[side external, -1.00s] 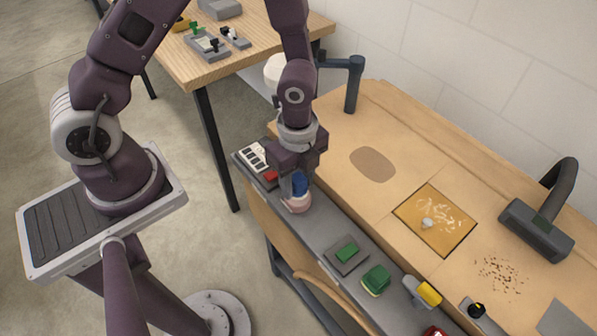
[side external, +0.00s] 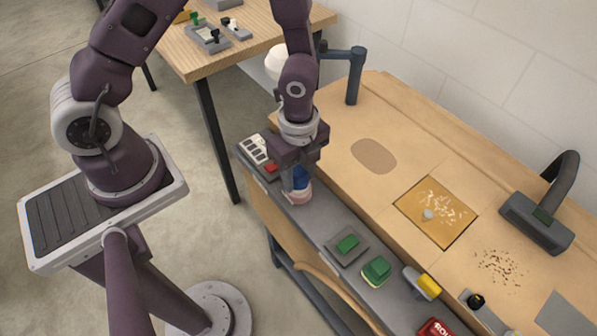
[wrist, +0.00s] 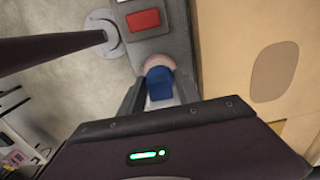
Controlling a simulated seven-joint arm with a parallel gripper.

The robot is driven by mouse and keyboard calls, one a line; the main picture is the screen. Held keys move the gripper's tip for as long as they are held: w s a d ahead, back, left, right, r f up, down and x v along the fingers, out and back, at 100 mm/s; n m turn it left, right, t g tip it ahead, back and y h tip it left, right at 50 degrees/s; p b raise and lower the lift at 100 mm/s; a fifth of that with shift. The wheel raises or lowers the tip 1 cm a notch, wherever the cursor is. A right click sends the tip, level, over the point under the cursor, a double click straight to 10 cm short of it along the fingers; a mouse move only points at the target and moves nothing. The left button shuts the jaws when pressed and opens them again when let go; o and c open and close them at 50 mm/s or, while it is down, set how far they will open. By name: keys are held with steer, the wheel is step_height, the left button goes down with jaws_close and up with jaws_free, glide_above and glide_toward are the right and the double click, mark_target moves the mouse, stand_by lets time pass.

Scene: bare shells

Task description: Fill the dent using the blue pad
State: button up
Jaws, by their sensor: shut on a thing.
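My gripper (side external: 299,180) is shut on the blue pad (wrist: 160,82), low over the grey ledge at the near side of the bench. The pad's blue part shows between the fingers, with a pinkish round base (side external: 298,196) under it, at or just above the ledge; contact is unclear. The pinkish base also shows past the fingers in the wrist view (wrist: 158,62). A darker oval patch (side external: 374,156) lies on the tan panel, right of my gripper; it looks like the dent, but its depth cannot be told.
The grey ledge holds a green block (side external: 347,244), a green-and-yellow sponge (side external: 376,270), a yellow-ended tool (side external: 428,284) and a red item (side external: 435,328). An orange square (side external: 440,218) bears pale shavings. A dark lamp-like fixture (side external: 537,222) stands right. Panel around the oval is clear.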

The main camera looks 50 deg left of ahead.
mark_target(299, 171)
steer(key=shift+f, duration=0.45)
stand_by(1.0)
steer(key=shift+r, duration=0.1)
steer(key=shift+r, duration=3.45)
